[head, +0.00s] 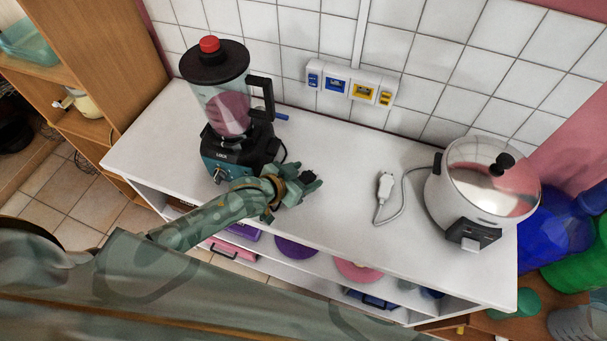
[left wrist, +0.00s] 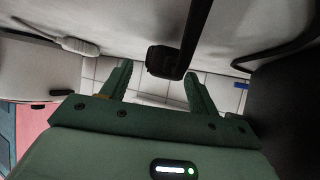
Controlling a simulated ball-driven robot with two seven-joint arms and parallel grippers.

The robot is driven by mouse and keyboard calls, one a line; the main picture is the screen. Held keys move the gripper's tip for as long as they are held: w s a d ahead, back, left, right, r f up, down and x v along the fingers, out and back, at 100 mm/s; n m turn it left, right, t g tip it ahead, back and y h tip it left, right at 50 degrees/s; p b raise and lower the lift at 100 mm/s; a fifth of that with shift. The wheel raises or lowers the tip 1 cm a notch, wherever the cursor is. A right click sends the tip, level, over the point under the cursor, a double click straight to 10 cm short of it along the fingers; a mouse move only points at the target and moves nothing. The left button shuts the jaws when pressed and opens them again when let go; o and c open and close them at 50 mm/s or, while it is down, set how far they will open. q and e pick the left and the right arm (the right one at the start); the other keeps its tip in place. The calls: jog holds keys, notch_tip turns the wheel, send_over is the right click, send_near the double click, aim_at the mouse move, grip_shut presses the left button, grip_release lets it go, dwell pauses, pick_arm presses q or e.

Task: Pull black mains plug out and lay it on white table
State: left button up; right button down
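The black mains plug (left wrist: 164,62) shows between my left fingertips in the left wrist view, with its thick black cord running up out of the picture. In the head view a small black part of the plug (head: 307,177) shows at the fingertips. My left gripper (head: 310,181) is over the middle of the white table (head: 345,165), right of the blender. In the left wrist view the fingers (left wrist: 158,80) stand apart, with a gap between the plug and the left-hand finger. Whether the plug touches the table is hidden. My right gripper is not in view.
The socket panel (head: 350,84) on the tiled wall holds no black plug. The blender (head: 232,120) stands left of my gripper. A white plug (head: 385,186) with its cord lies to the right, beside the rice cooker (head: 470,200). The table between is clear.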

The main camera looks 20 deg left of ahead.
pick_arm(q)
jog(key=p+v, duration=0.3)
jog(key=v, duration=1.3)
jog(key=shift+a+p, duration=0.15)
jog(key=shift+p, duration=0.25)
jog(key=shift+s, duration=0.1)
